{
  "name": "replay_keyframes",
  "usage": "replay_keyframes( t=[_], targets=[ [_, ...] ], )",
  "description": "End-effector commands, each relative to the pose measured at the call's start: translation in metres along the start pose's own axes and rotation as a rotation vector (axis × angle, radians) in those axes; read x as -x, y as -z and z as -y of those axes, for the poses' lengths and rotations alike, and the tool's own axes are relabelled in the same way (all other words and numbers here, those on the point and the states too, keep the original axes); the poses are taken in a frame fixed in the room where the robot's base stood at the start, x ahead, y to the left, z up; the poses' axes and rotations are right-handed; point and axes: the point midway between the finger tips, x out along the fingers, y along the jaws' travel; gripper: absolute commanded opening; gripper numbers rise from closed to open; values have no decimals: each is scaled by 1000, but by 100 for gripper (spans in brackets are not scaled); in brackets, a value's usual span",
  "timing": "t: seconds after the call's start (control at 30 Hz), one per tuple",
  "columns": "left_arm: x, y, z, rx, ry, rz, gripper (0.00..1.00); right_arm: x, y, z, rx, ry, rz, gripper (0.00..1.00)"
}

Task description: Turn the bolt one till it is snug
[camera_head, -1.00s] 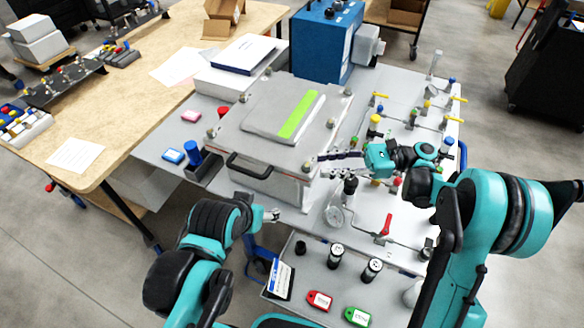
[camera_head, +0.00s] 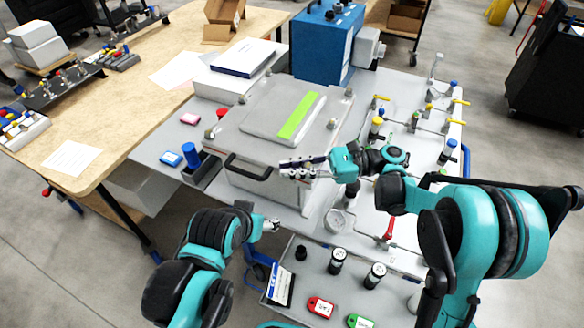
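Which is bolt one does not show. My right gripper (camera_head: 284,168) is over the lid's front right corner and hides the bolt there; contact and finger gap are unclear. My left gripper (camera_head: 274,226) is low in front of the housing, away from the bolts.
A blue box (camera_head: 318,45) stands behind the housing. A valve panel with yellow handles (camera_head: 460,101) and a red lever (camera_head: 389,228) lies right. A pressure gauge (camera_head: 335,220) is below my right gripper. A front tray holds black cylinders (camera_head: 337,260) and tags (camera_head: 320,307).

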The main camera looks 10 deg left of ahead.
Motion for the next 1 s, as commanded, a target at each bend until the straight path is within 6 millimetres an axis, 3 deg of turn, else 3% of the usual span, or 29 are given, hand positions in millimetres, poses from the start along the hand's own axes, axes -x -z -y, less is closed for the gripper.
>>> replay_keyframes(
  t=[0.57,1.0],
  targets=[
    [0,0,0,0,0,0,65,0,0,1,0,36,0,0],
    [-1,-1,0,0,0,0,65,2,0,11,0,346,0,0]
  ],
)
